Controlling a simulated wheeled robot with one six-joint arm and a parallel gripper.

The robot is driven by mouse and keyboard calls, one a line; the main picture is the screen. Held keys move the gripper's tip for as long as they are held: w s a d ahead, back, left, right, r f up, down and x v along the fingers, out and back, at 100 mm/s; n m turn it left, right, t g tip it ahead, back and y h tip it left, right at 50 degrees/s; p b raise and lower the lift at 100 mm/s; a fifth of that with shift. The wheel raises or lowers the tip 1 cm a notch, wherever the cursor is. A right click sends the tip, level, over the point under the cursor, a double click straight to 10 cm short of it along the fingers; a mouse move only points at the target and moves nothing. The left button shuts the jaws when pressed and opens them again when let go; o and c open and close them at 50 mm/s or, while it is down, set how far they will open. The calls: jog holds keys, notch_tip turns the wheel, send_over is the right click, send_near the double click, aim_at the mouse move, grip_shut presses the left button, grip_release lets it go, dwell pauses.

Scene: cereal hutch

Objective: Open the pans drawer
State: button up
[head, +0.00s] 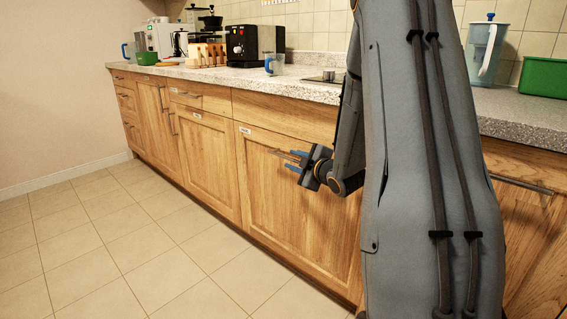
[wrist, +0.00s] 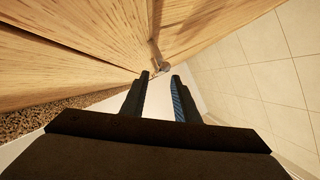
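A wide wooden front (head: 285,195) with a small label, too small to read, is flush with the cabinets in the head view. I cannot tell for sure that it is the pans drawer. A thin metal bar handle (head: 284,153) lies across its upper part. My gripper (head: 288,160) is at this handle, its two blue fingers apart and pointing at the wood. In the wrist view, the handle (wrist: 155,50) runs away from just beyond the fingertips of my open gripper (wrist: 160,80). Nothing is seen between the fingers. Contact with the handle cannot be told.
The speckled worktop (head: 300,88) overhangs the fronts and carries a coffee machine (head: 255,45), a blue-handled jug (head: 274,64) and a green box (head: 543,77). Other closed fronts continue left. The tiled floor (head: 130,235) is clear. My arm hides part of the cabinets at right.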

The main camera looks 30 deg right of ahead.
aim_at(287, 158)
jog(key=b+x, duration=0.1)
jog(key=x, duration=0.5)
jog(key=shift+w+a+f, duration=0.1)
jog(key=shift+w+f, duration=0.05)
jog(key=shift+w, duration=0.2)
jog(key=shift+c, duration=0.4)
grip_shut()
